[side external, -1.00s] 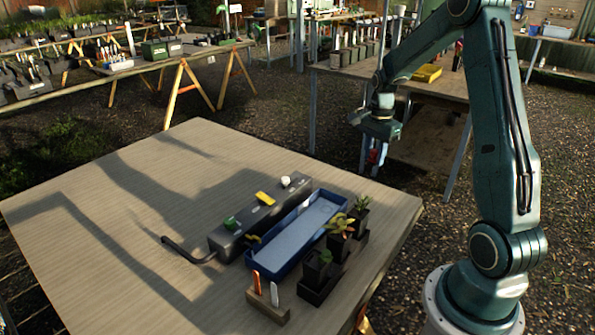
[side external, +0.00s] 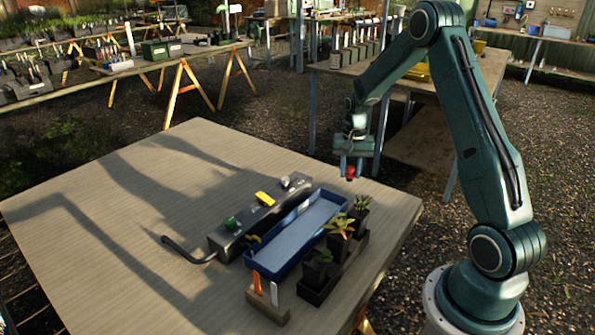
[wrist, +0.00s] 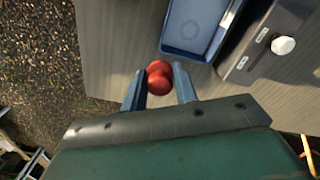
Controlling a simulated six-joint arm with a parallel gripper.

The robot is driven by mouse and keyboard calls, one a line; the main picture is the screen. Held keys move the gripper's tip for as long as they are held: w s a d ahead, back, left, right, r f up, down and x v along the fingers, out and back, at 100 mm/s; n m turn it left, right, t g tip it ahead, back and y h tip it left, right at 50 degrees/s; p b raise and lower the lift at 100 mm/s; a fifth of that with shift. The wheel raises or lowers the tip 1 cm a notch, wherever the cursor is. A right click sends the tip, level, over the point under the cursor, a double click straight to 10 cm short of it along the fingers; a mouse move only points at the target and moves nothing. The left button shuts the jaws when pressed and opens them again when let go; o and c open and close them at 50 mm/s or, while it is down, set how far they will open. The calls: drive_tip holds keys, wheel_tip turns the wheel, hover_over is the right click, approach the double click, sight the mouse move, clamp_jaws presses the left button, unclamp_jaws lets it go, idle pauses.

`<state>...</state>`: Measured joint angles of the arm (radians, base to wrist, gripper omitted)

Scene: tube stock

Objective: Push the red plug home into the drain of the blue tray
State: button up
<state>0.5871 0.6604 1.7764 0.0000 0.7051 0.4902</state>
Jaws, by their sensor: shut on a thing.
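My gripper (side external: 351,170) is shut on the red plug (side external: 350,173) and holds it in the air beyond the far end of the blue tray (side external: 263,268). In the wrist view the red plug (wrist: 158,77) sits between the two blue-grey fingers, with a round knob and a wider round part showing. The blue tray (wrist: 166,38) lies ahead of the plug in that view. A faint ring, which looks like the drain (wrist: 191,30), shows on its floor near the close end. I cannot see the drain clearly in the side view.
A dark grey box (side external: 225,240) with a white knob (wrist: 283,45), yellow and green parts and a bent pipe stands along the tray. Potted plants (side external: 338,238) line its other side. A wooden block (side external: 268,303) with upright labels stands in front. The table's left is clear.

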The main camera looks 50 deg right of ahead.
sight(326, 204)
drive_tip(key=shift+w+a+f+n, duration=0.6)
drive_tip(key=shift+w+f+n, duration=0.25)
drive_tip(key=shift+f+n, duration=0.6)
drive_tip(key=shift+w+a+f+n, duration=0.65)
drive_tip(key=shift+w+f+n, duration=0.4)
drive_tip(key=shift+n, duration=0.65)
drive_tip(key=shift+w+a+f+n, duration=0.6)
drive_tip(key=shift+w+f+n, duration=0.1)
drive_tip(key=shift+f+n, duration=0.8)
drive_tip(key=shift+f, duration=0.2)
drive_tip(key=shift+f, duration=2)
drive_tip(key=shift+f, duration=0.25)
drive_tip(key=o, duration=1.1)
drive_tip(key=shift+o, duration=0.2)
drive_tip(key=shift+a, duration=0.1)
drive_tip(key=shift+r, duration=0.1)
